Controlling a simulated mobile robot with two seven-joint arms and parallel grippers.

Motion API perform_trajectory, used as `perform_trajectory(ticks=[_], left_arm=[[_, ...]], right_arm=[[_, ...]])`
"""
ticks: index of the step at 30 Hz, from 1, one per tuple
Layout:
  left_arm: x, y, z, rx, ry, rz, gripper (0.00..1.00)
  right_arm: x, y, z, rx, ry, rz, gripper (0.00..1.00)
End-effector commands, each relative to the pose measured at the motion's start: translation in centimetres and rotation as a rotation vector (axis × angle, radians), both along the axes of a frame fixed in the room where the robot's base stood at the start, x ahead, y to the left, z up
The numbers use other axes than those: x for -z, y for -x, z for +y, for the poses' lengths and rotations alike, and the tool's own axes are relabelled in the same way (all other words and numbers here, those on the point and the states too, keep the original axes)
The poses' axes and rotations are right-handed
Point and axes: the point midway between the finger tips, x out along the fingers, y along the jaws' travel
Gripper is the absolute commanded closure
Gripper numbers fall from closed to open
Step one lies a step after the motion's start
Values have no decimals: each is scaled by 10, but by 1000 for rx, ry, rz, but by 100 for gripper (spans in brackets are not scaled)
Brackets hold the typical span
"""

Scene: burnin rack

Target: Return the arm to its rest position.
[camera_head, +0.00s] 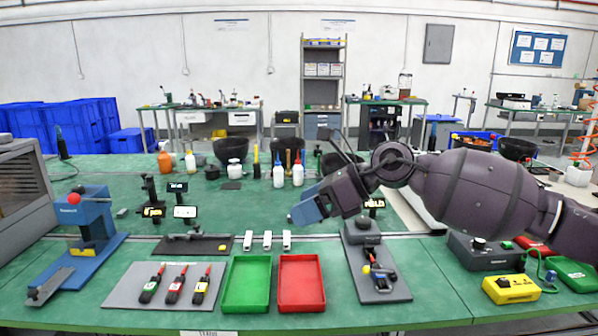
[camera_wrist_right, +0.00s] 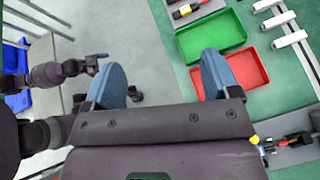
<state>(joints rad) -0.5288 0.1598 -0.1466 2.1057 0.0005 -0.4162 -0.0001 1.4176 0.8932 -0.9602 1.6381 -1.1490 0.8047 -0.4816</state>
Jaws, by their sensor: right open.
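My right arm reaches in from the right in the head view. Its gripper (camera_head: 308,208) hangs in the air over the bench, above and behind the red tray (camera_head: 301,284). In the wrist view the two blue fingers of the right gripper (camera_wrist_right: 165,85) are spread apart with nothing between them. The green tray (camera_head: 246,284) and the red tray are both empty; in the wrist view they lie beyond one finger. My left gripper does not show in the head view. Dark arm links of mine show at the left of the wrist view.
The green bench (camera_head: 430,275) holds a grey mat with several screwdrivers (camera_head: 173,285), a blue fixture (camera_head: 85,225), a black device on a grey plate (camera_head: 378,270), a yellow box (camera_head: 511,289) and a grey box (camera_head: 484,252). Bottles (camera_head: 278,172) stand behind the gripper.

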Motion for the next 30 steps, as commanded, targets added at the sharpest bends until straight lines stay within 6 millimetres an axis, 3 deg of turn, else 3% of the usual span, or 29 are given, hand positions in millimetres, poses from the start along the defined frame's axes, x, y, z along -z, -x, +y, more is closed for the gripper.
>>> perform_trajectory(ticks=[3, 6, 10, 14, 20, 30], left_arm=[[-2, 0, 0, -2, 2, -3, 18], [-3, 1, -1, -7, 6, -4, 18], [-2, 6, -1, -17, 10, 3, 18], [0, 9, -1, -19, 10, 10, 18], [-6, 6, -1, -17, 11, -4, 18], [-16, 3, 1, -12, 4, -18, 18]], right_arm=[[-18, 18, 29, 79, -303, 207, 18], [-30, 27, 38, 159, -543, 414, 18], [-32, 28, 33, 269, -794, 670, 18], [-21, 27, 18, 381, -1000, 913, 18], [15, 25, -17, 563, -1264, 1256, 18], [111, 47, -87, 882, -1619, 1737, 18]])
